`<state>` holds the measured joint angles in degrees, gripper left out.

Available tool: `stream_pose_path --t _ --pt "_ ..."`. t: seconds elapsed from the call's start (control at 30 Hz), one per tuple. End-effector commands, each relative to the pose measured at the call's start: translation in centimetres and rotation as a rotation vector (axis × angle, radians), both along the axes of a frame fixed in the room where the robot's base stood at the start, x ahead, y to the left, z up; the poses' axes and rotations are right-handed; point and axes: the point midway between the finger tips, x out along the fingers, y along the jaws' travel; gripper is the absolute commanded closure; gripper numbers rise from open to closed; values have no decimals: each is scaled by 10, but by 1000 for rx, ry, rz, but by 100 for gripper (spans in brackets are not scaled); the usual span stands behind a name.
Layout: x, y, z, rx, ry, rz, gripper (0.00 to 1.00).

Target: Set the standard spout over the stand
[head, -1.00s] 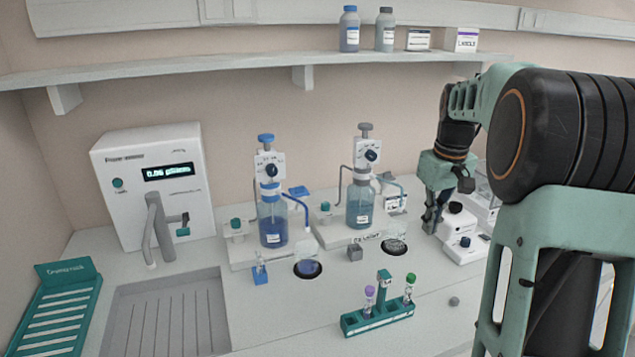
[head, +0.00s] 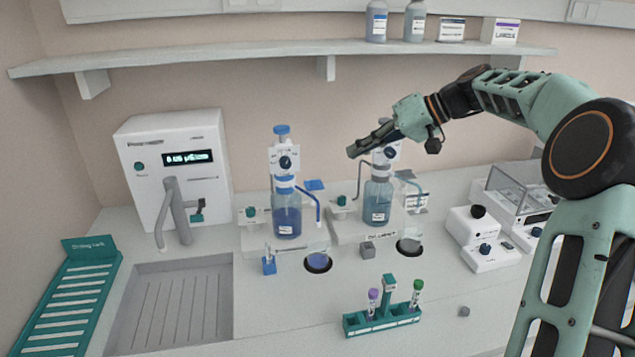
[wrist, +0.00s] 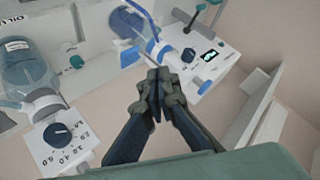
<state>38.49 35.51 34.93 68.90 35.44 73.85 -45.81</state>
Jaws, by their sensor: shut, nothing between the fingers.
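The dispenser with blue fittings, which I take as the standard one, has a blue bottle (head: 287,216) and a blue spout (head: 309,194) pointing right, its tip bent down. A dark round stand (head: 319,269) with a clear beaker is in front of it; the tip appears behind and above this beaker, exact alignment unclear. In the wrist view the blue spout (wrist: 141,17) shows beyond the fingers. My gripper (head: 353,151) is shut and empty, held high beside the grey dispenser's head (head: 386,154). In the wrist view my gripper's closed fingertips (wrist: 156,76) touch nothing.
A grey-capped dispenser (head: 377,202) stands right, with a second beaker (head: 408,246) in front. A teal tube rack (head: 382,321) is at the front. A white machine (head: 180,155) and sink (head: 170,310) lie left. The shelf (head: 220,52) runs above.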

Motion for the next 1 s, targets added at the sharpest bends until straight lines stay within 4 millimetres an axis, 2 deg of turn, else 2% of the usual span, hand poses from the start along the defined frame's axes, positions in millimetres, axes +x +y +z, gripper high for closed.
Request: stream_pose_path --t 0.27,0.7,1.0 --pt "2 10 -8 -1 4 2 100" --pt "26 79 -59 -1 4 3 100" --pt "14 90 -88 -2 2 -1 100"
